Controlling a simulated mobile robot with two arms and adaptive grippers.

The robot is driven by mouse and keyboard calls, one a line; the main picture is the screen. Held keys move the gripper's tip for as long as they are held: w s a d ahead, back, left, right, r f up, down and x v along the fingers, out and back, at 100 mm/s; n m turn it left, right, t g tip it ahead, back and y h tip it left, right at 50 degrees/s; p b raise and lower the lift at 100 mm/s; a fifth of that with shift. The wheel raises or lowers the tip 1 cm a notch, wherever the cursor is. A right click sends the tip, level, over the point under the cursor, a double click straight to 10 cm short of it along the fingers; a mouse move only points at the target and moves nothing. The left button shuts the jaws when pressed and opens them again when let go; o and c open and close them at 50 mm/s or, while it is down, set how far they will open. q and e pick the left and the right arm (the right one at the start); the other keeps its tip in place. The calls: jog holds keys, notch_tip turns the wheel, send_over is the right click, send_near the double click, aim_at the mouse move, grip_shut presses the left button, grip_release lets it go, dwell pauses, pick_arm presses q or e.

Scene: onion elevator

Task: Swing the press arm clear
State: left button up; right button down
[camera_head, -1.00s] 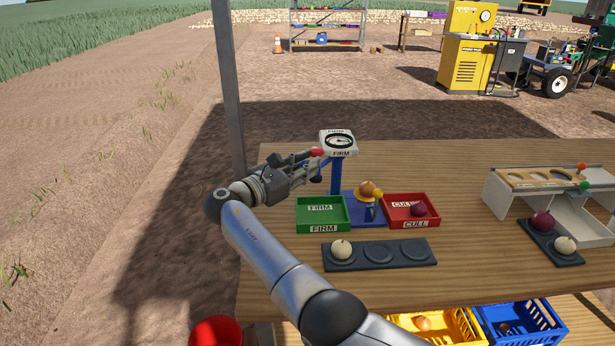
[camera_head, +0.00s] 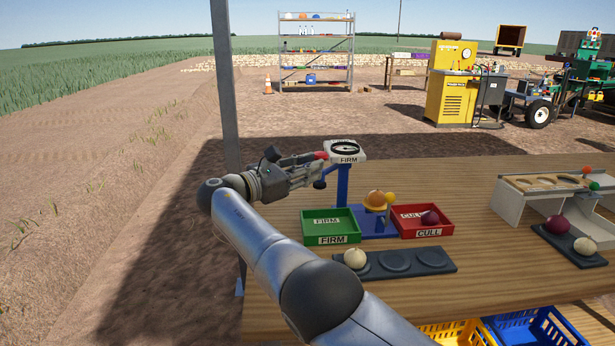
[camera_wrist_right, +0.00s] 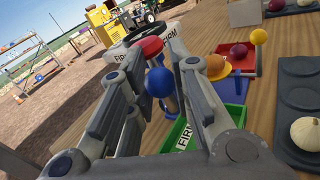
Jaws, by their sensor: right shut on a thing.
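The press is a blue stand with a white dial head (camera_head: 346,150) marked FIRM. A red-tipped part and a blue ball knob (camera_wrist_right: 160,82) show at its near left side. My right gripper (camera_head: 318,165) is there, its fingers on either side of the blue knob in the wrist view; I take it to be shut on the press arm, though the contact is partly hidden. An orange onion (camera_head: 375,198) sits on the stand's base, with a yellow ball (camera_head: 390,197) beside it. My left gripper is not in view.
A green FIRM tray (camera_head: 331,240) and a red CULL tray (camera_head: 430,233) holding a purple onion flank the base. A dark cupped board (camera_head: 435,262) with a pale onion lies in front. A white sizing stand (camera_head: 515,200) is at right. Bare table lies behind the trays.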

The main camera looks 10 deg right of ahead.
jog(key=shift+w+r, duration=0.1)
jog(key=shift+r, duration=0.35)
jog(key=c, duration=1.6)
grip_release()
jog(key=shift+o, duration=1.3)
jog(key=shift+w, duration=0.1)
jog(key=shift+o, duration=0.4)
jog(key=shift+f, duration=0.35)
